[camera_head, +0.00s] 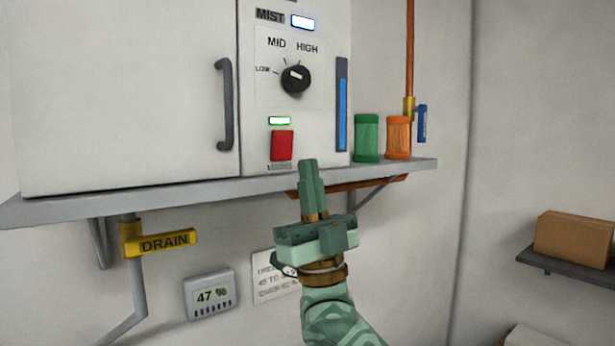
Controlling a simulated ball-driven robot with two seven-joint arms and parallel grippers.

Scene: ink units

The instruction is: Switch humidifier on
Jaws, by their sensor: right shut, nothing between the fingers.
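The humidifier (130,90) is a large white cabinet on a wall shelf, with a control panel on its right side. The panel has a red switch (282,145) low down, with a small pale green lit indicator (279,120) above it. A black dial (295,79) is marked LOW, MID and HIGH. A bright bluish-white lamp (303,22) sits beside the word MIST. My right gripper (308,163) is shut and empty, its fingers pointing up. Its tips show just right of and below the red switch; I cannot tell whether they touch the panel. My left gripper is not in view.
The grey shelf (120,198) runs under the cabinet. Green (366,138) and orange (398,137) canisters stand on its right end, near a pipe with a blue-handled valve (422,123). Below are a yellow DRAIN handle (165,242) and a 47 % meter (210,295).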

